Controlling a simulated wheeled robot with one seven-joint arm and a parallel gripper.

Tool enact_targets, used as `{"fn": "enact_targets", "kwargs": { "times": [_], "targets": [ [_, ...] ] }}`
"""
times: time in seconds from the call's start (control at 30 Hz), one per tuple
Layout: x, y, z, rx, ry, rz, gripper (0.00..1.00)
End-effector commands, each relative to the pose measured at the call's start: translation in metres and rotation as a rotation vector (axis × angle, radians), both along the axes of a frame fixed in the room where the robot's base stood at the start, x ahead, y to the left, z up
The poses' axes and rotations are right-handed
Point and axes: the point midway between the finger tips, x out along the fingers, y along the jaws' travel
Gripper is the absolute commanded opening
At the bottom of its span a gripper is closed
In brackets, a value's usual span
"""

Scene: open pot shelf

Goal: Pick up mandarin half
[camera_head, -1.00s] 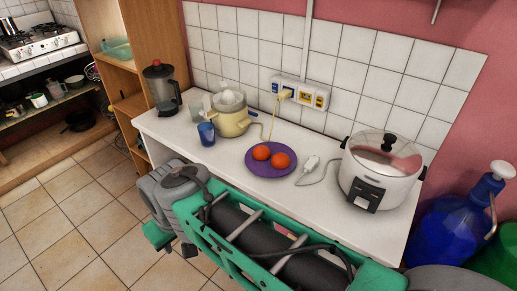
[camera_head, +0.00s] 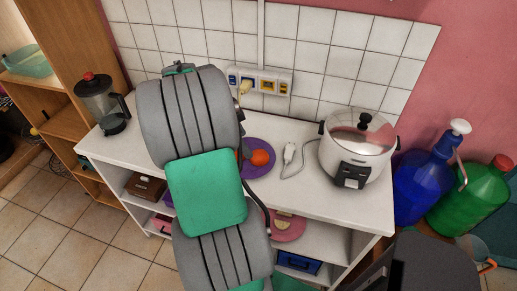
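Two orange-red rounded fruit pieces, which look like mandarin, sit on a purple plate (camera_head: 262,172) on the white counter. The right piece (camera_head: 261,158) shows clearly; the left piece (camera_head: 241,154) is mostly hidden behind my grey and green arm. I cannot tell whether they are halves or whole. My arm rises in front of the counter and covers its left middle part. My gripper cannot be made out.
A white rice cooker (camera_head: 357,147) and a white corded device (camera_head: 289,153) stand right of the plate. A blender (camera_head: 101,99) is at the left end. Shelves below hold a pink plate (camera_head: 289,232) and boxes. Blue (camera_head: 424,183) and green (camera_head: 475,200) bottles stand at right.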

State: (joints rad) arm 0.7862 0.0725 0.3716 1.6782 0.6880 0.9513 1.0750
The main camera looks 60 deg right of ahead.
Motion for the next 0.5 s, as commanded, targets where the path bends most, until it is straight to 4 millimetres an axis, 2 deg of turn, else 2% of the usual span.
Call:
{"fn": "enact_targets", "kwargs": {
  "times": [0.03,0.1,0.5],
  "targets": [
    [-0.01,-0.009,-0.003,-0.01,0.005,-0.065,0.81],
    [-0.017,-0.014,-0.012,-0.017,0.007,-0.097,0.81],
    [-0.031,-0.031,-0.069,-0.016,0.004,-0.09,0.81]
  ]
}}
